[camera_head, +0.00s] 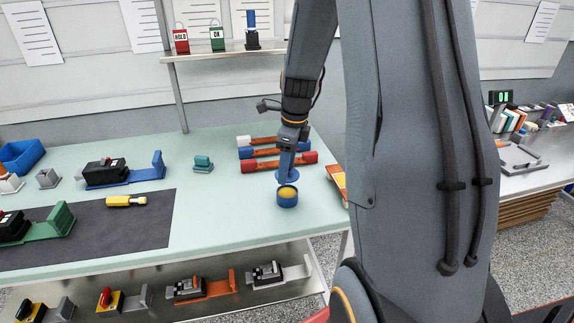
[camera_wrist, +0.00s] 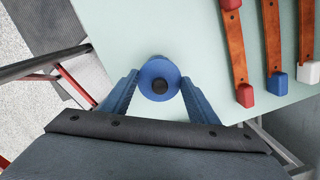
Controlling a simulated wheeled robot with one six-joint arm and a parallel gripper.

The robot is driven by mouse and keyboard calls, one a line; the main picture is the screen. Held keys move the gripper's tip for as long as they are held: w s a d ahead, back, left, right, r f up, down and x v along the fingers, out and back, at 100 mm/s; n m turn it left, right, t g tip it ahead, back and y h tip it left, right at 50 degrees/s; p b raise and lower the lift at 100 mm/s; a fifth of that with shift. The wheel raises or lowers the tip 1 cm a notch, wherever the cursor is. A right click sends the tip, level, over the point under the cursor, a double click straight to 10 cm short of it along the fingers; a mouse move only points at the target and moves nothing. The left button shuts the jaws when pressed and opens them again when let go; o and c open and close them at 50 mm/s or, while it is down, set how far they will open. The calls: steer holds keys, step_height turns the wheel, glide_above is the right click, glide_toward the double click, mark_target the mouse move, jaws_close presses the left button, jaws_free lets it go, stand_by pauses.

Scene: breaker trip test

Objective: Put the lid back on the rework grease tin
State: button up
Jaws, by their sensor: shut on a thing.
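The grease tin (camera_head: 287,201) is a small round blue tin, open at the top with yellow grease showing. It stands upright near the front right of the pale green bench. My gripper (camera_head: 287,164) points down and is shut on the blue round lid (camera_head: 283,178), just above and behind the tin in the head view. In the wrist view the lid (camera_wrist: 160,66) shows as a blue disc with a dark knob, between the fingertips of my gripper (camera_wrist: 160,82). The tin cannot be made out in the wrist view; the lid seems to cover it.
Brown tools with white, blue and red ends (camera_head: 280,162) lie behind the tin. An orange-edged item (camera_head: 337,180) lies right of it. A dark mat (camera_head: 90,230) with a yellow tool (camera_head: 125,201) lies left. The bench between mat and tin is clear.

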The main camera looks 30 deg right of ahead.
step_height(320, 180, down, 3)
steer(key=shift+r+b, duration=0.15)
steer(key=shift+b, duration=0.95)
steer(key=shift+f+b, duration=0.35)
steer(key=shift+f, duration=0.75)
steer(key=shift+p, duration=0.7)
steer(key=shift+f+p, duration=0.15)
steer(key=shift+p, duration=0.4)
stand_by(1.1)
steer(key=o, duration=1.1)
steer(key=shift+o, duration=0.4)
steer(key=o, duration=0.4)
